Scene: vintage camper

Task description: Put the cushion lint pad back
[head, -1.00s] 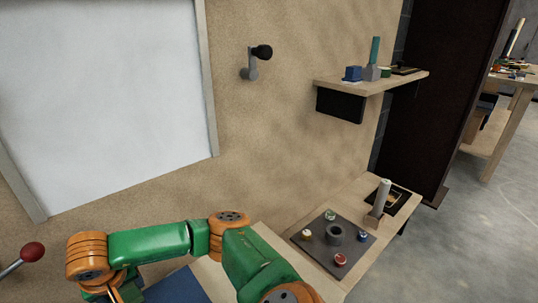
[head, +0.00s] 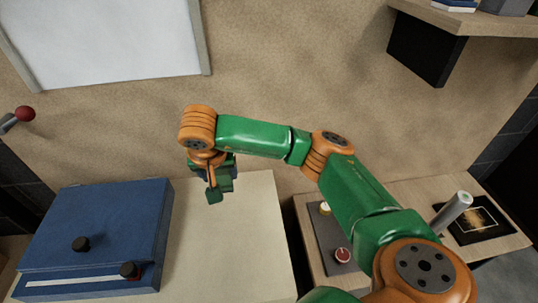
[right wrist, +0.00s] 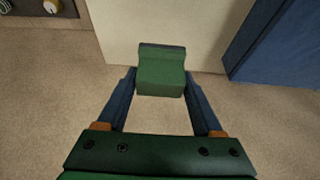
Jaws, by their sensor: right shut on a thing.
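My right gripper (head: 220,181) is shut on a small green pad (head: 214,196). In the right wrist view my gripper (right wrist: 160,88) has its two blue fingers on either side of the green pad (right wrist: 161,70), which has a dark far edge. The pad hangs above the left back part of a pale flat-topped surface (head: 245,240), near the textured wall. I cannot tell whether it touches anything below. No separate cushion can be made out. My left gripper is not in view.
A blue box (head: 100,220) with two black knobs stands left of the pale surface. At right, a wooden bench (head: 505,225) bears a dark plate (head: 330,235) with coloured knobs and a grey cylinder (head: 453,211). A shelf (head: 480,20) juts out at upper right.

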